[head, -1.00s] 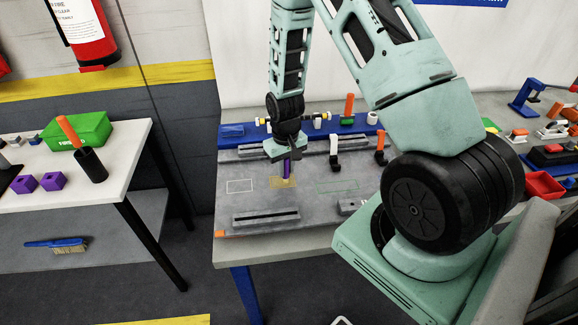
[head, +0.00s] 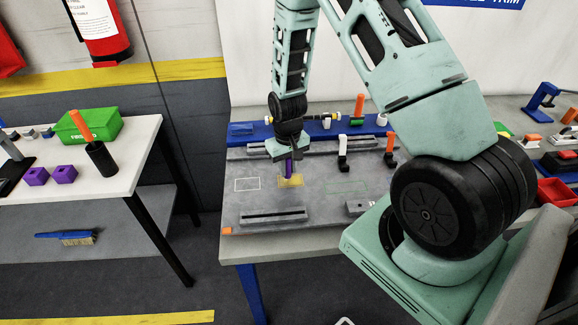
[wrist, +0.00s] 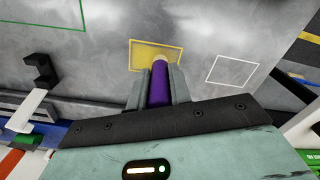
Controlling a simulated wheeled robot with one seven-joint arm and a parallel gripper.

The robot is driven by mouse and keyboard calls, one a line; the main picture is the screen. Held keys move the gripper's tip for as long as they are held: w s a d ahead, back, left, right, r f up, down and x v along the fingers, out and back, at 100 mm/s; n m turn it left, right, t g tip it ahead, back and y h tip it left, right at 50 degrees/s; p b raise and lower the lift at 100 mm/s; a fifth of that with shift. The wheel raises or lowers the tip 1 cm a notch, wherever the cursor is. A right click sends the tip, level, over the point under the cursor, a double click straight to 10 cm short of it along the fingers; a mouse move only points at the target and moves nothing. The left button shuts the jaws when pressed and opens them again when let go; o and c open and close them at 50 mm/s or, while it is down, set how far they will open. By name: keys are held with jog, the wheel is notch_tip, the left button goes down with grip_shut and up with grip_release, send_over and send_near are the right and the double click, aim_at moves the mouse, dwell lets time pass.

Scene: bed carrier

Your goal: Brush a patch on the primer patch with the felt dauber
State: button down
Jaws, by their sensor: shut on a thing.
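My gripper (wrist: 159,88) is shut on the felt dauber, a purple rod (wrist: 159,82) with a pale tip. In the head view the dauber (head: 288,168) points down from my gripper (head: 289,157). Its tip is at the primer patch, a yellow-outlined rectangle (head: 297,183) on the grey plate (head: 310,205). In the wrist view the tip lies over the lower middle of the patch (wrist: 141,50), whose inside looks largely yellow. I cannot tell for sure whether the tip touches the surface.
A white outlined rectangle (head: 246,184) lies left of the patch and a green one (head: 346,186) lies right. A slotted rail (head: 273,215) is in front. White (head: 343,150) and orange (head: 390,150) clamps stand at the right. A blue rack (head: 240,139) runs behind.

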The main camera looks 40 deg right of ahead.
jog(key=shift+a, duration=0.1)
jog(key=shift+w+a, duration=0.5)
jog(key=shift+a, duration=0.1)
jog(key=shift+s+d, duration=0.5)
jog(key=shift+d, duration=0.2)
jog(key=shift+s+d, duration=0.1)
jog(key=shift+d, duration=0.05)
jog(key=shift+s+d, duration=0.4)
jog(key=shift+d, duration=0.25)
jog(key=shift+s+d, duration=0.1)
jog(key=shift+s, duration=0.05)
jog(key=shift+s+d, duration=0.4)
jog(key=shift+d, duration=0.2)
